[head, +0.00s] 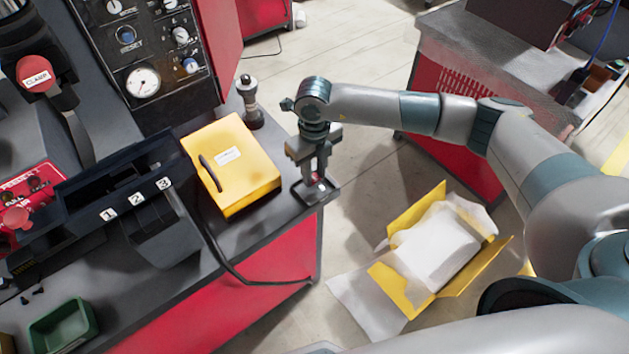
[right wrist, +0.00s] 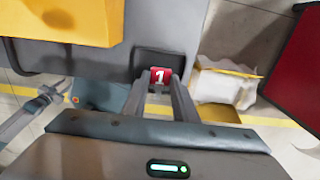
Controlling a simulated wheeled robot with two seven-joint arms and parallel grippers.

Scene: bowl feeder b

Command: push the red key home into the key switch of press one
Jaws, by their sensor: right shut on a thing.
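My right gripper (head: 318,176) points down at the near right corner of the bench and is shut on the red key. In the right wrist view, the key's red head (right wrist: 163,75) shows a white 1 between the two fingers (right wrist: 160,88). In the head view only a little of the red key (head: 318,178) shows. A small dark tray (head: 304,196) lies below the gripper; I cannot tell whether the key touches it. A red press box (head: 40,182) with knobs stands at the far left. I cannot make out its key switch for certain.
A yellow box (head: 232,165) lies beside the gripper, with a grey post (head: 248,100) behind it. A dark rack numbered 1, 2, 3 (head: 135,200) and a gauge panel (head: 150,55) stand further left. An open yellow carton (head: 435,250) is on the floor.

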